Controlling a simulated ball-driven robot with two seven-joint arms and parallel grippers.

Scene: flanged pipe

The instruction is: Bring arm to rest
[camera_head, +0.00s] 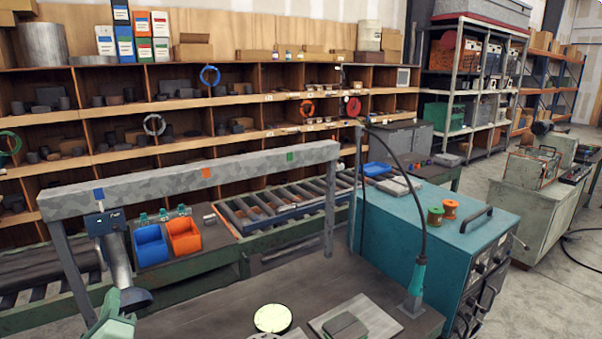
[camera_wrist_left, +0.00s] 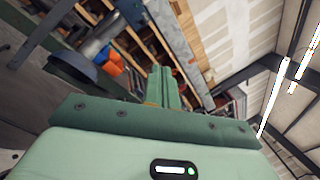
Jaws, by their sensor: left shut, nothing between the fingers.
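A grey pipe (camera_head: 118,262) with a dark flange (camera_head: 136,299) at its lower end hangs slanted from a bracket (camera_head: 106,224) under the left end of the overhead beam. My left gripper (camera_head: 112,310), pale green, shows at the bottom left edge, just below and left of the flange in the picture. In the left wrist view its fingers (camera_wrist_left: 164,86) are together with nothing between them. The flange also shows there at upper left (camera_wrist_left: 68,64), clear of the fingers. My right gripper is not in view.
A grey mottled beam (camera_head: 190,178) spans the dark workbench (camera_head: 210,312). A round pale disc (camera_head: 272,318) and a flat plate (camera_head: 368,322) lie on the bench. Blue (camera_head: 150,246) and orange (camera_head: 184,237) bins stand behind. A teal machine (camera_head: 430,235) stands to the right.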

